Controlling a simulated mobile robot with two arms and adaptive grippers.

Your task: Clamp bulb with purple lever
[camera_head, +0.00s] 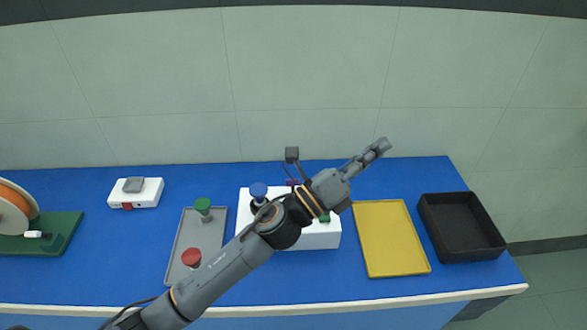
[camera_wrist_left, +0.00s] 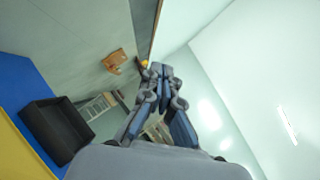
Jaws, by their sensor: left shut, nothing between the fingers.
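A white box-shaped device (camera_head: 310,238) stands on the blue bench, partly hidden behind my left arm. A blue-topped bulb (camera_head: 258,190) stands at its left part. A small purple part (camera_head: 293,182), which looks like the lever, shows at the back of the device; the arm hides some of it, and I cannot tell its position. My left gripper (camera_head: 384,145) is shut and empty, stretched past the device to the upper right, above the bench's back edge. It also shows shut in the left wrist view (camera_wrist_left: 162,70). My right gripper is not in view.
A grey tray (camera_head: 205,245) holds a green-topped bulb (camera_head: 203,206) and a red-topped one (camera_head: 191,258). A yellow tray (camera_head: 395,240) and a black bin (camera_head: 465,195) stand right. A small white device (camera_head: 148,194) and a spool (camera_head: 14,210) stand left.

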